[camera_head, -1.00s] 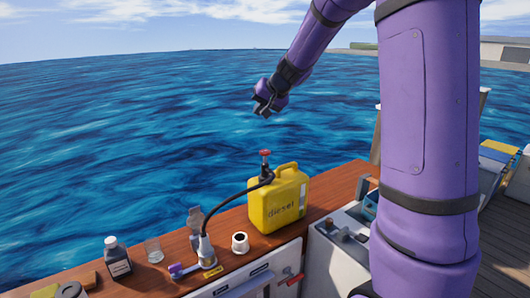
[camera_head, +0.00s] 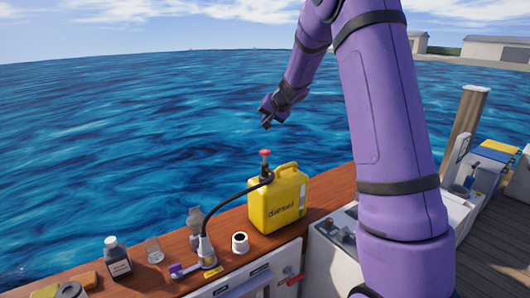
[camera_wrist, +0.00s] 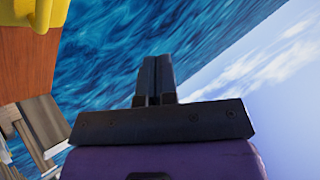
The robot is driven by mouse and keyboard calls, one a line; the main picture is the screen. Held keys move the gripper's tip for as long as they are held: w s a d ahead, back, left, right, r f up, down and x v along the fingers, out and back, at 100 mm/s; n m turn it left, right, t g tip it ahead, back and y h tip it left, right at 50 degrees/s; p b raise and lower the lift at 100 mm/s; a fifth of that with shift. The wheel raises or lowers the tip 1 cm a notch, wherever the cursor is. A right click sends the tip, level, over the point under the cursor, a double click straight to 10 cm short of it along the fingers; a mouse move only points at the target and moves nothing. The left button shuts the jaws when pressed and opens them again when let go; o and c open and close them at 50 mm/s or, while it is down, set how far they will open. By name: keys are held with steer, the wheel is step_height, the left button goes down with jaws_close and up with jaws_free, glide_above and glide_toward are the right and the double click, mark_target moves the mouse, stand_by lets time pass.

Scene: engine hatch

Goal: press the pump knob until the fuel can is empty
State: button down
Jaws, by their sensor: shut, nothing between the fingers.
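The yellow diesel can (camera_head: 280,205) stands upright on the wooden ledge. The pump's red knob (camera_head: 265,153) sits on top of the pump at the can's left side. A black hose (camera_head: 228,201) runs from the pump down to the filler on the ledge (camera_head: 206,250). My gripper (camera_head: 267,122) is shut and empty, in the air above the knob and apart from it. In the wrist view my shut fingers (camera_wrist: 154,80) point toward the water, and a corner of the yellow can (camera_wrist: 25,14) shows at top left. The fuel level inside the can cannot be seen.
A purple-handled item (camera_head: 184,270) lies beside the filler. A wooden post (camera_head: 466,122) stands at right. Open water lies behind the ledge.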

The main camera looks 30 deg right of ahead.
mark_target(266, 151)
steer(key=shift+f, duration=4.25)
steer(key=shift+f, duration=0.1)
steer(key=shift+f, duration=0.3)
steer(key=shift+f, duration=1.65)
stand_by(0.5)
steer(key=shift+r, duration=2.05)
